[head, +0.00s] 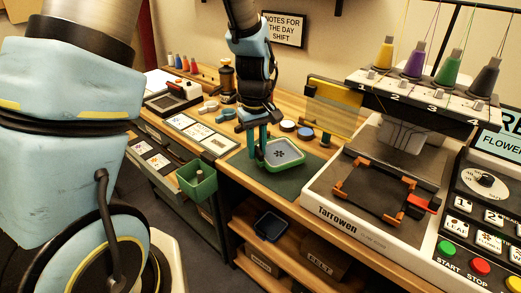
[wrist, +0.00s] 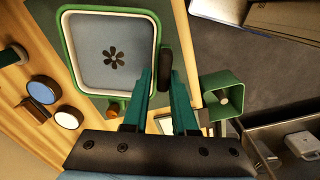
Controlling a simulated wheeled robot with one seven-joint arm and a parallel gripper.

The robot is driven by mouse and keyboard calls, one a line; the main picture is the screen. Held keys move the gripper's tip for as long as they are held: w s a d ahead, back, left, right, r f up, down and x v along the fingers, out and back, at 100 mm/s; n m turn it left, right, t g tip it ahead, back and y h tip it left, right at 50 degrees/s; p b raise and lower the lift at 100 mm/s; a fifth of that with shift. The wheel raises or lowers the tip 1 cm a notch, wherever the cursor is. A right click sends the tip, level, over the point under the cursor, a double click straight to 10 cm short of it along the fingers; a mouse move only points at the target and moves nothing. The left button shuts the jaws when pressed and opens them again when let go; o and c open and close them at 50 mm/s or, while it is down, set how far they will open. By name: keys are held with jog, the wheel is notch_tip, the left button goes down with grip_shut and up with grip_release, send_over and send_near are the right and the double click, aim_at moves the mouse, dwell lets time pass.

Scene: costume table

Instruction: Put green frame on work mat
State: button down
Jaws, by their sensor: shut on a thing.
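The green frame (head: 283,152) is a rounded square with pale grey fabric and a dark flower in its middle. It also shows in the wrist view (wrist: 110,57), in front of the fingers. My gripper (head: 261,160) is shut on the frame's near-left side, where a dark grip piece (wrist: 165,65) shows by the fingertips. The work mat (head: 287,187) is a dark green sheet on the wooden table. The frame is over the mat, low and roughly level. I cannot tell whether its underside touches the mat.
The embroidery machine (head: 330,205) with orange clamps stands just right of the mat. A green bin (head: 197,185) hangs at the table's left front edge. Small round pots (head: 305,133) stand behind the frame. A thread rack (head: 425,95) rises at the right.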

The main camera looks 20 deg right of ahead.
jog(key=shift+w+d, duration=0.35)
jog(key=shift+d, duration=0.25)
jog(key=shift+f+p, duration=0.6)
jog(key=shift+f, duration=1.15)
jog(key=shift+f, duration=0.15)
jog(key=c, duration=0.7)
grip_release()
notch_tip(320, 180, up, 12)
jog(key=b, duration=0.2)
jog(key=s+a+m+t, duration=0.1)
jog(key=s+a+m, duration=0.1)
jog(key=a, duration=2.5)
jog(key=shift+a+f+t, duration=0.15)
jog(key=shift+a+t, duration=0.15)
